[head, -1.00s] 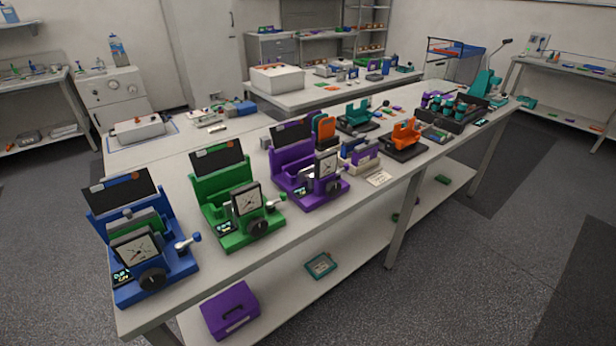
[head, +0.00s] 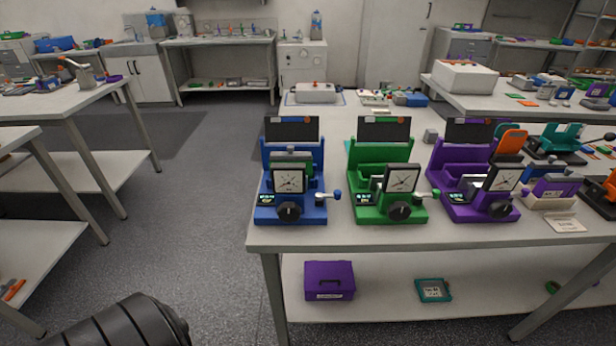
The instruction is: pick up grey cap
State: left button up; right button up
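I cannot surely pick out a grey cap. A small grey block-like piece (head: 430,135) stands on the table behind the green and purple cyclers, too small to identify. Another small grey piece (head: 291,152) sits on top of a green block in the blue cycler (head: 290,208). The green cycler (head: 383,212) and purple cycler (head: 462,207) stand to its right, each with a dial and a knob in front. Neither of my grippers is in view.
The cyclers stand on a long white table (head: 340,236). Its lower shelf holds a purple box (head: 329,281) and a teal-framed item (head: 433,290). An orange holder (head: 512,142) is at the right. Other benches stand at the left, with open floor (head: 205,215) between.

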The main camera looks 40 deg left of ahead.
aim_at(290, 155)
jog(key=u, duration=1.25)
jog(key=j, duration=0.2)
jog(key=i+j+z, duration=0.15)
jog(key=j+z, duration=0.25)
jog(key=j, duration=0.15)
jog(key=i+j+z, duration=0.1)
jog(key=j+z, duration=0.7)
jog(key=j, duration=0.25)
